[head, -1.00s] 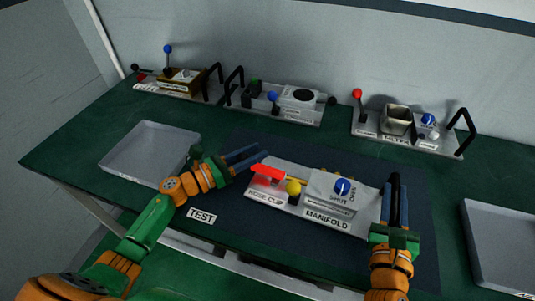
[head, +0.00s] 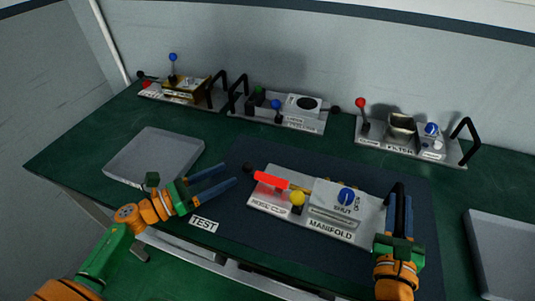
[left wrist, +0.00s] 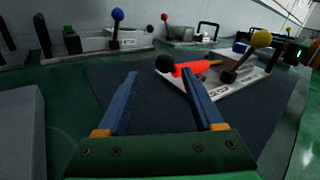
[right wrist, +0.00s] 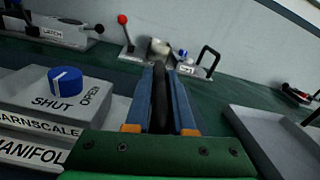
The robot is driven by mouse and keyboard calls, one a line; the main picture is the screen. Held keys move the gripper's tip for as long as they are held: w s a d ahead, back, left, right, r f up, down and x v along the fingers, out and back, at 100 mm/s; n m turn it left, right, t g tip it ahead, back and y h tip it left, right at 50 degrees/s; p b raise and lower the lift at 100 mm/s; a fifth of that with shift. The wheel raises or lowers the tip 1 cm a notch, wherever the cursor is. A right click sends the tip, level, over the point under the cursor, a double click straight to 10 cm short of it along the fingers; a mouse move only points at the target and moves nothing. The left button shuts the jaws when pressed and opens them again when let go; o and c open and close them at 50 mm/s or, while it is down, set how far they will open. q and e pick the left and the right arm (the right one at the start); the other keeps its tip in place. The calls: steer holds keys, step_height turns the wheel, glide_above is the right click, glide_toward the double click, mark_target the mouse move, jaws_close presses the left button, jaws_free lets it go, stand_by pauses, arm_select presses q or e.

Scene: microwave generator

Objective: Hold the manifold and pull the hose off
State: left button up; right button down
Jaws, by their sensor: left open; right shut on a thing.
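The manifold (head: 372,213) is a pale unit with a blue SHUT/OPEN knob (head: 346,196). A red part (head: 270,180) lies by the hose clip label, with a black end (head: 248,168) at its left and a short yellow piece (head: 300,187) toward the manifold body. A yellow-knobbed lever (head: 297,198) stands in front. My right gripper (head: 399,190) is shut on the black handle (right wrist: 160,95) at the unit's right end. My left gripper (head: 231,174) is open and empty, left of the black end, which shows beyond its fingers in the left wrist view (left wrist: 165,63).
An empty grey tray (head: 155,155) lies at the left and another (head: 505,250) at the right. Several similar units with levers and black handles, such as the filter unit (head: 375,138), stand along the back.

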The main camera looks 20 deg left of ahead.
arm_select(q)
steer(key=shift+v, duration=1.2)
arm_select(e)
steer(key=shift+f, duration=0.15)
steer(key=c, duration=0.9)
jaws_free()
arm_select(q)
steer(key=shift+w+f, duration=0.1)
steer(key=shift+w, duration=0.1)
arm_select(e)
steer(key=shift+o, duration=1.1)
steer(key=shift+w, duration=0.15)
